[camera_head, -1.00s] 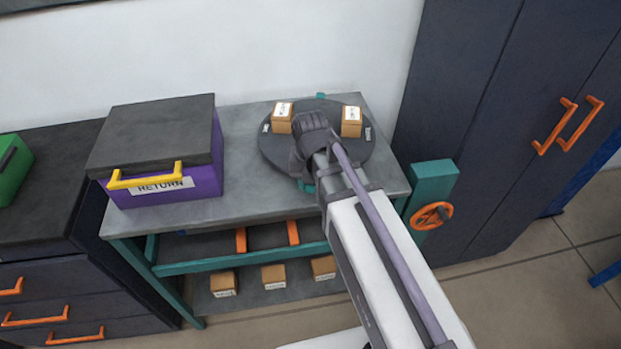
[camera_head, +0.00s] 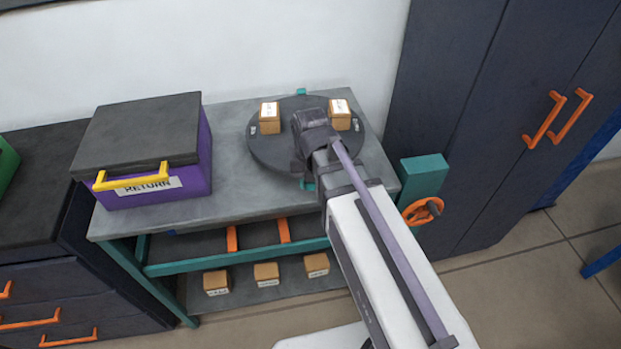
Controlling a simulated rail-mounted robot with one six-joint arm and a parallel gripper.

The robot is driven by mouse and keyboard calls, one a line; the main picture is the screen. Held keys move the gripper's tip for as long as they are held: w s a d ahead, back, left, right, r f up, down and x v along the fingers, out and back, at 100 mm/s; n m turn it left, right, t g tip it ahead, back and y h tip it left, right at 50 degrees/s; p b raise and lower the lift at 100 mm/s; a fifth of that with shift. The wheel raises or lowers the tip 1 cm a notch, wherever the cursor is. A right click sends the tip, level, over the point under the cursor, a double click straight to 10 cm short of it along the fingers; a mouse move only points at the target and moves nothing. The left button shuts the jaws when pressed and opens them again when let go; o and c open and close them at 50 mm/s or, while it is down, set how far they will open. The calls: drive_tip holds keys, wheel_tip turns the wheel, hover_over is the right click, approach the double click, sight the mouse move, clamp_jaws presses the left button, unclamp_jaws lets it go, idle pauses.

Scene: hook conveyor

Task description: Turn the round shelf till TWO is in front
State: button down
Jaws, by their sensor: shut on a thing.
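The round shelf (camera_head: 268,153) is a dark disc on the grey table top. Two tan boxes with white labels stand on it: a left box (camera_head: 270,124) and a right box (camera_head: 340,121). Small labels sit at its left and right rim; I cannot read the lettering. A teal piece shows at its far edge (camera_head: 301,91) and another at its near edge (camera_head: 308,185). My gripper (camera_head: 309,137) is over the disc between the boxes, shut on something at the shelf. My wrist hides the fingertips and what they hold, plus the disc's middle.
A purple box (camera_head: 205,152) with a dark lid, yellow handle and RETURN label stands left on the table (camera_head: 215,205). Several tan boxes, such as one (camera_head: 266,275), are on the lower shelf. A teal post (camera_head: 424,176) with an orange handwheel (camera_head: 422,211) and a dark cabinet (camera_head: 455,100) stand right.

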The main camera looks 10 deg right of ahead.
drive_tip(key=c, duration=0.8)
unclamp_jaws()
wheel_tip(320, 180, up, 11)
drive_tip(key=p, duration=1)
drive_tip(key=shift+p, duration=0.4)
drive_tip(key=shift+f, duration=0.1)
